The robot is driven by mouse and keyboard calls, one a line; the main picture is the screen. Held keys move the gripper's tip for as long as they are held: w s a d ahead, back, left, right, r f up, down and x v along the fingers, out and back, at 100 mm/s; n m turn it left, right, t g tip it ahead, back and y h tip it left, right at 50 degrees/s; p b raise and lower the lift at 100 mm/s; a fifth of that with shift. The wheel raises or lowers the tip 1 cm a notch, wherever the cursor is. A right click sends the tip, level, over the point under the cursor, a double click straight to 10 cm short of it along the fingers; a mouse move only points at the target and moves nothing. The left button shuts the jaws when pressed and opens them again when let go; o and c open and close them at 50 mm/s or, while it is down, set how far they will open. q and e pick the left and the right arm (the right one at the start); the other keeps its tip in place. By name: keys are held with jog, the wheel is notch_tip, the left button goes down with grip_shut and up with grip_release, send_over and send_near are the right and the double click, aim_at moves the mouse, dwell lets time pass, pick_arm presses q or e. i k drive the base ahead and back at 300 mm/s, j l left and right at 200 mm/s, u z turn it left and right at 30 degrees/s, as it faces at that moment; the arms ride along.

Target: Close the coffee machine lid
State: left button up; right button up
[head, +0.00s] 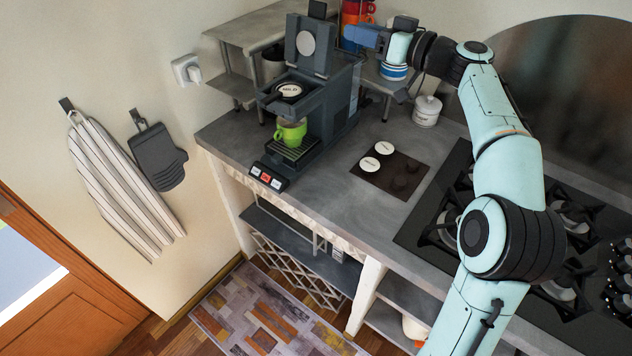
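The dark grey coffee machine (340,105) stands on the counter by the wall. Its lid (318,52) is open and stands upright at the back, with a pale round disc on its inner face. A pod marked "GOLD" (290,90) sits in the open top. A green mug (291,133) stands on the drip tray under it. My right gripper (352,34) is beside the lid on its right, pointing left, with a small gap seeming to lie between them. Its fingers overlap in this view, so their opening is unclear. My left gripper is out of view.
A small shelf (255,30) stands behind the machine at the left. Stacked red and blue cups (352,12) are behind my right gripper. A white lidded jar (427,110), a dark pod tray (390,172) and the hob (425,225) lie to the right. The counter in front is clear.

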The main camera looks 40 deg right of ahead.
aim_at(310, 40)
jog(key=k+j, duration=0.45)
jog(key=j, duration=0.3)
jog(key=k+j, duration=0.25)
jog(key=j, duration=0.1)
